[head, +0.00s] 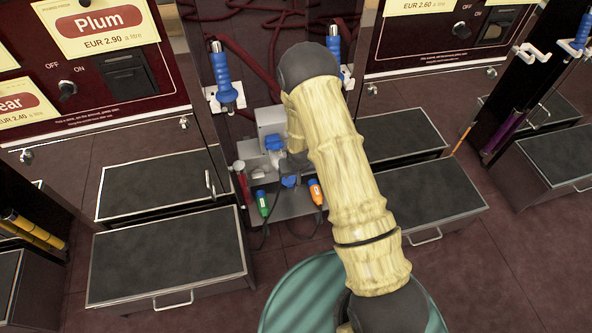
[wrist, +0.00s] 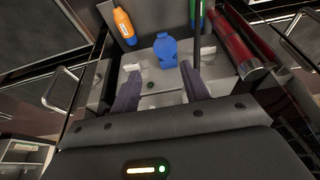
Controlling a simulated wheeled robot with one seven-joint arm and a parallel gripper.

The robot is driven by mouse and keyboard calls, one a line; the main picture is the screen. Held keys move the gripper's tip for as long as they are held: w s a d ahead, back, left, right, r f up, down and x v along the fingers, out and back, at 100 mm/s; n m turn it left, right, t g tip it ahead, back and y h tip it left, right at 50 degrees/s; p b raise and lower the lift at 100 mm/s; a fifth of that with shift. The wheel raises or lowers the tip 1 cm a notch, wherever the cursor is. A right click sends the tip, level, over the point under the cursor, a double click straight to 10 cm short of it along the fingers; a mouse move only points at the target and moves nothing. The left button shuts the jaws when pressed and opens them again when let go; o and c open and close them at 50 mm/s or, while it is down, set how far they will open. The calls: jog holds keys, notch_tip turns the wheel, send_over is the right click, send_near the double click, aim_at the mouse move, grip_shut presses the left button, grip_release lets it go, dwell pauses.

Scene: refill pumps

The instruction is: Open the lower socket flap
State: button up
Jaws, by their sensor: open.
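The lower socket flap (head: 290,181) is a small blue lid low on the grey socket unit, between a green and an orange plug. It also shows in the wrist view (wrist: 165,50), just beyond my fingertips; whether it is fully shut I cannot tell. A second blue flap (head: 274,143) sits higher on the unit. My gripper (wrist: 160,84) is open, its two dark fingers apart with nothing between them, pointing at the unit's pale face. In the head view my arm hides most of the gripper and part of the unit.
The green plug (head: 262,203) and orange plug (head: 316,191) hang beside the lower flap with dark cables. A red cylinder (wrist: 227,45) stands close to the right in the wrist view. Blue nozzles (head: 223,85) hang above. Dark step boxes (head: 168,262) flank the bay.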

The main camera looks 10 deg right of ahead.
jog(key=shift+r, duration=0.1)
jog(key=c, duration=0.5)
jog(key=r, duration=0.2)
jog(key=s+d+r, duration=0.1)
jog(key=r, duration=0.2)
jog(key=d+r, duration=0.1)
jog(key=r, duration=0.2)
jog(key=shift+s+r, duration=0.1)
jog(key=shift+s, duration=0.05)
grip_shut()
jog(key=s+d+r, duration=0.2)
jog(key=s+r, duration=0.7)
jog(key=r, duration=0.1)
jog(key=s+d+r+m+g, duration=0.1)
jog(key=s+d+r, duration=0.2)
jog(key=s+r, duration=0.7)
jog(key=shift+d+r, duration=0.2)
jog(key=shift+d, duration=0.05)
